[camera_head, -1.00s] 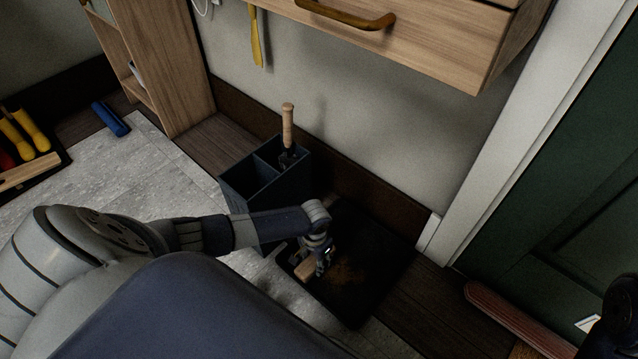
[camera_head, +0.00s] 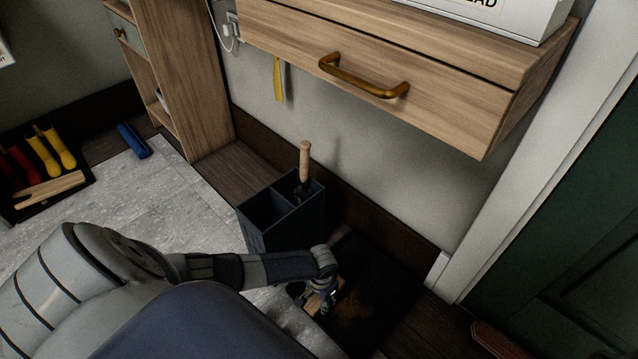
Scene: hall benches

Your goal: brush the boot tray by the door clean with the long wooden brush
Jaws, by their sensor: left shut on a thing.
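The dark boot tray (camera_head: 388,284) lies flat on the floor by the green door, against the skirting. Brown dirt (camera_head: 357,308) is spread on its middle. My left gripper (camera_head: 327,291) is over the tray's left part, shut on the wooden brush (camera_head: 317,304). Only a short light-wood piece of the brush shows under the gripper; the rest is hidden, so I cannot tell whether its bristles touch the tray. My right gripper is not in view.
A dark divided bin (camera_head: 277,234) with a wooden-handled tool (camera_head: 305,162) stands close behind my left wrist. A wooden drawer unit (camera_head: 440,105) overhangs the tray's back. Another tray with yellow boots (camera_head: 52,150) and a blue roll (camera_head: 133,141) lie far left.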

